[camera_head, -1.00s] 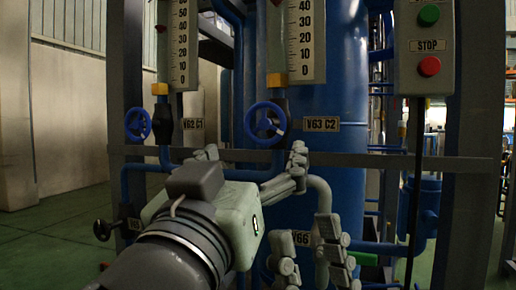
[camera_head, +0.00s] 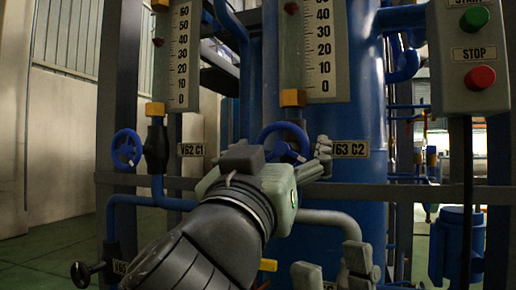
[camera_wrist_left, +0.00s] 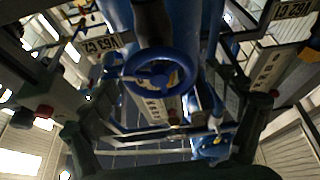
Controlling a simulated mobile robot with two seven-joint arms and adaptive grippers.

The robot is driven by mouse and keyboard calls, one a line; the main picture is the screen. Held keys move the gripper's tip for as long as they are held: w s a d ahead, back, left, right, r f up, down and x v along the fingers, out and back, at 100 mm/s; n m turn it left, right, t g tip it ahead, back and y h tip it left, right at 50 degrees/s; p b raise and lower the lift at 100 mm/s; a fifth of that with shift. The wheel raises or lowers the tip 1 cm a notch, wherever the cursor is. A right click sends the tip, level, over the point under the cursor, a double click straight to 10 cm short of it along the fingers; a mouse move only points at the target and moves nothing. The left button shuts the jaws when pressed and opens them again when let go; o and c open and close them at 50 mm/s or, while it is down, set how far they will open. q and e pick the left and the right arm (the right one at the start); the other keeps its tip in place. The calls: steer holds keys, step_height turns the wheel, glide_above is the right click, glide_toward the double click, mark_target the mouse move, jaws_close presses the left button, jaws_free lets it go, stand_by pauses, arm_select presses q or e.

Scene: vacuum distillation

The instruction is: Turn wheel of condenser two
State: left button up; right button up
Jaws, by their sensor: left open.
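The blue handwheel of condenser two (camera_head: 283,127) sits beside the V63 C2 label (camera_head: 350,149), below the right-hand scale. My left gripper (camera_head: 283,160) is at the wheel and partly covers its lower part in the head view. In the left wrist view, the wheel (camera_wrist_left: 160,77) lies ahead between the two spread fingers of the left gripper (camera_wrist_left: 167,118). The gripper is open, and I cannot tell whether a finger touches the rim. The fingers of my right gripper (camera_head: 333,268) show at the bottom of the head view, spread apart and empty.
Another blue wheel (camera_head: 127,148) stands to the left by the V62 C1 label (camera_head: 192,149). A black knob (camera_head: 81,273) is at the lower left. A START/STOP box (camera_head: 470,60) hangs at the upper right. A grey horizontal beam (camera_head: 420,193) runs below the wheels.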

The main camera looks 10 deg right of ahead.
arm_select(q)
steer(key=shift+w+d+r, duration=0.15)
steer(key=shift+w+d, duration=0.05)
steer(key=shift+w, duration=0.1)
steer(key=c, duration=1.2)
steer(key=shift+m+p, duration=0.3)
steer(key=shift+m, duration=0.1)
